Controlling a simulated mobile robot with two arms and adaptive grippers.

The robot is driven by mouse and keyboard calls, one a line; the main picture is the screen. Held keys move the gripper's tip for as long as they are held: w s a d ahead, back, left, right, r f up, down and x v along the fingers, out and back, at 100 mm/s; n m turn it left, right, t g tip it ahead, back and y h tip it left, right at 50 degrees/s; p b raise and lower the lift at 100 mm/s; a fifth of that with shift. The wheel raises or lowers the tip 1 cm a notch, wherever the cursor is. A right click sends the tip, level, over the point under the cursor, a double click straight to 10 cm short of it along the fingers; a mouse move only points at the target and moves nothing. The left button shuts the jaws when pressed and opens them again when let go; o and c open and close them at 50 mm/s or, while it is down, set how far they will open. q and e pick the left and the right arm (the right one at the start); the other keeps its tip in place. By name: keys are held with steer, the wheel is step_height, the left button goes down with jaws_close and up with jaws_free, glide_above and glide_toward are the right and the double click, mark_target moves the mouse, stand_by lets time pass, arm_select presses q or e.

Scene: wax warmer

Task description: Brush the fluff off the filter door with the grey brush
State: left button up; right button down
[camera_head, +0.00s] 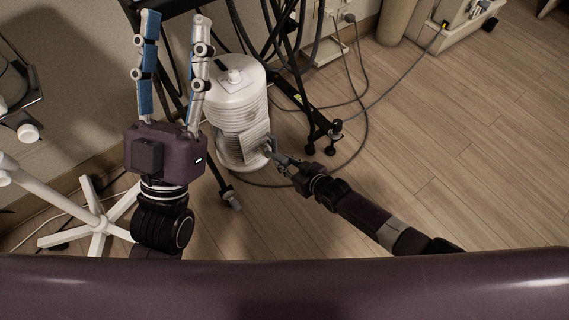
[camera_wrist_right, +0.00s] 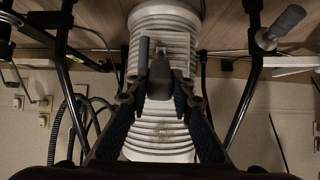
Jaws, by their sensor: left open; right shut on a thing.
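The white ribbed cylindrical unit (camera_head: 238,92) stands on the floor in the head view. Its slatted lower front (camera_head: 256,138) seems to be the filter door. In the right wrist view the white ribbed body (camera_wrist_right: 165,22) fills the middle, with a few small dark specks; I cannot tell which are fluff. My right gripper (camera_head: 272,156) is at the unit's lower right side, shut on the grey brush (camera_wrist_right: 158,68). The brush points at the ribbed body; whether it touches is unclear. My left gripper (camera_head: 174,18) is open and empty, raised left of the unit.
Black stand legs (camera_head: 314,120) and hanging cables (camera_head: 366,95) are close to the right of the unit. A white star-shaped stand base (camera_head: 98,226) is at the left. The wood floor (camera_head: 470,130) at the right is clear.

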steer(key=shift+r, duration=0.1)
arm_select(q)
steer(key=w+f+g+y+p, duration=0.1)
steer(key=w+f+g, duration=0.2)
steer(key=w+f, duration=0.1)
steer(key=shift+w+d+f+g, duration=0.25)
steer(key=shift+w+f+g, duration=0.05)
steer(key=shift+f, duration=0.5)
arm_select(e)
steer(key=s+a, duration=0.2)
steer(key=a, duration=0.1)
arm_select(q)
step_height(320, 180, down, 18)
steer(key=a+g+y+p, duration=0.2)
steer(key=g+y+p, duration=0.1)
steer(key=g, duration=0.6)
steer(key=shift+w+r+y+p, duration=0.2)
steer(key=shift+y+p, duration=0.1)
steer(key=shift+p, duration=0.1)
arm_select(e)
steer(key=s+d, duration=0.4)
steer(key=s, duration=0.1)
steer(key=shift+s+d, duration=0.15)
steer(key=shift+s, duration=0.2)
